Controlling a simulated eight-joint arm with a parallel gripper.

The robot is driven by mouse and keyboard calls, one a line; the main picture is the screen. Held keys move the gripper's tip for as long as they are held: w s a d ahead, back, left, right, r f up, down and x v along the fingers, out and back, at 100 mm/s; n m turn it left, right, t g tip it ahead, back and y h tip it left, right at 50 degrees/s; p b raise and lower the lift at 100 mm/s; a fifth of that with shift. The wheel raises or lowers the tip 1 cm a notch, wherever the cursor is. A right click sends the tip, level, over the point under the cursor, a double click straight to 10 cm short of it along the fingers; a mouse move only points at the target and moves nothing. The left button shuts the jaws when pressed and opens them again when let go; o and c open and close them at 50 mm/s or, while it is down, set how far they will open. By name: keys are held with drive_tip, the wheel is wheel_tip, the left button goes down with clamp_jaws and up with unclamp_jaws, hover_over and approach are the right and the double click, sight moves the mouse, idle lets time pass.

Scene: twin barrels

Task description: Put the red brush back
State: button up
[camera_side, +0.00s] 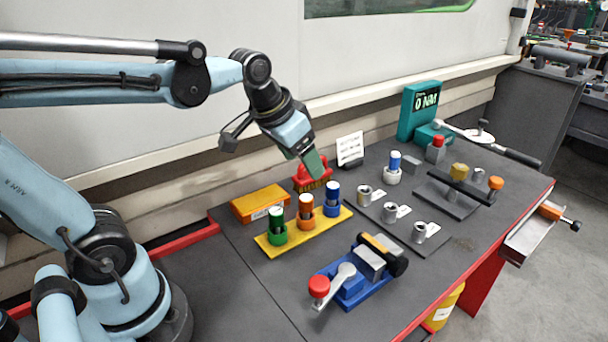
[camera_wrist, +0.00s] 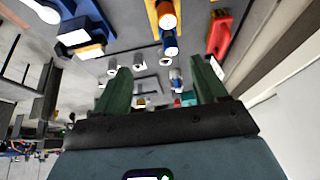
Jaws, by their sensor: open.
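I cannot make out for certain which thing is the red brush. A red-topped piece (camera_side: 438,142) stands on a grey block near the teal display. A red stand (camera_side: 303,181) with a yellow label is at the back of the bench, partly hidden behind my gripper; a red body (camera_wrist: 220,35) also shows at the upper right in the wrist view. A yellow rack (camera_side: 262,247) holds green (camera_side: 277,229), orange (camera_side: 306,208) and blue (camera_side: 332,196) holders with white-topped pieces. My gripper (camera_side: 316,180) is tilted down above the bench; its fingers (camera_wrist: 162,75) are apart with nothing seen between them.
An orange box (camera_side: 258,203) lies left of the rack. A blue fixture (camera_side: 350,287) with a red knob is at the front. Several grey sockets (camera_side: 389,213) stand on a dark plate. The teal display (camera_side: 419,108) is at the back beside the wall.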

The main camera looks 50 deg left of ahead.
drive_tip(key=s+d+f+t, duration=0.1)
drive_tip(key=s+d+f, duration=0.1)
drive_tip(key=s+f, duration=0.2)
drive_tip(key=shift+s+d+t, duration=0.35)
drive_tip(key=shift+s+t, duration=0.05)
drive_tip(key=shift+s, duration=0.05)
idle(0.4)
